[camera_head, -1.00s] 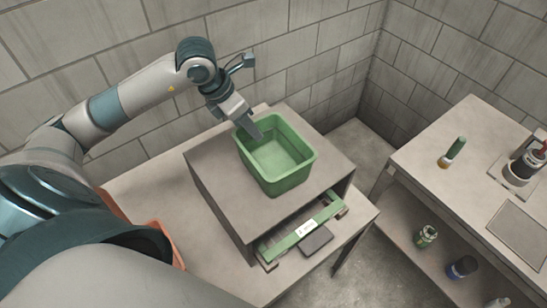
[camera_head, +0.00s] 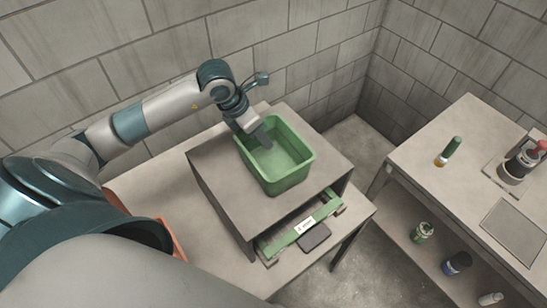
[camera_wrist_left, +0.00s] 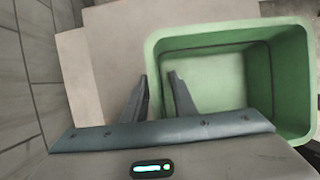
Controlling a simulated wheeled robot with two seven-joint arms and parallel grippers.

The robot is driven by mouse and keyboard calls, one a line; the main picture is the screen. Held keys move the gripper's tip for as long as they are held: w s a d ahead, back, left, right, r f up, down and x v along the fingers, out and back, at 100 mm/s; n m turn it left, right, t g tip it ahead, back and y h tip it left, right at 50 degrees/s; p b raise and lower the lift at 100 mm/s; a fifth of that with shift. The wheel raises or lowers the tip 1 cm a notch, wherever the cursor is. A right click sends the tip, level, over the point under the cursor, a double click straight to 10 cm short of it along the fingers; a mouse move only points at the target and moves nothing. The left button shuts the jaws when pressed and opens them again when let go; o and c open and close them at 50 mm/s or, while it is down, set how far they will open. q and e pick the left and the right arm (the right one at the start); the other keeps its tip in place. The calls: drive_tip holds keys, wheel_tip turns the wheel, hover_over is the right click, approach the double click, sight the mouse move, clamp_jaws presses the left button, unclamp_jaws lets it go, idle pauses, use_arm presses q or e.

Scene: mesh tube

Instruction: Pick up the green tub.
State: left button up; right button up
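The green tub (camera_head: 282,180) stands upright and looks empty on top of the grey box-like stand. In the left wrist view the tub (camera_wrist_left: 285,85) fills the right side. My left gripper (camera_head: 259,138) is at the tub's back-left rim in the head view. In the left wrist view its two fingers (camera_wrist_left: 158,82) are spread, one outside the tub's near-left wall and one over its inside. The wall's rim passes between them; whether either finger touches it cannot be told. My right gripper is not in view.
The stand (camera_head: 225,190) sits on a table and holds a green-edged object (camera_head: 300,230) in its open front. Block walls are close behind.

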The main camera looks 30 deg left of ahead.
use_arm(q)
drive_tip(key=shift+f, duration=0.15)
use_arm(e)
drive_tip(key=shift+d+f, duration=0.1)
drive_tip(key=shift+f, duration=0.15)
use_arm(q)
clamp_jaws()
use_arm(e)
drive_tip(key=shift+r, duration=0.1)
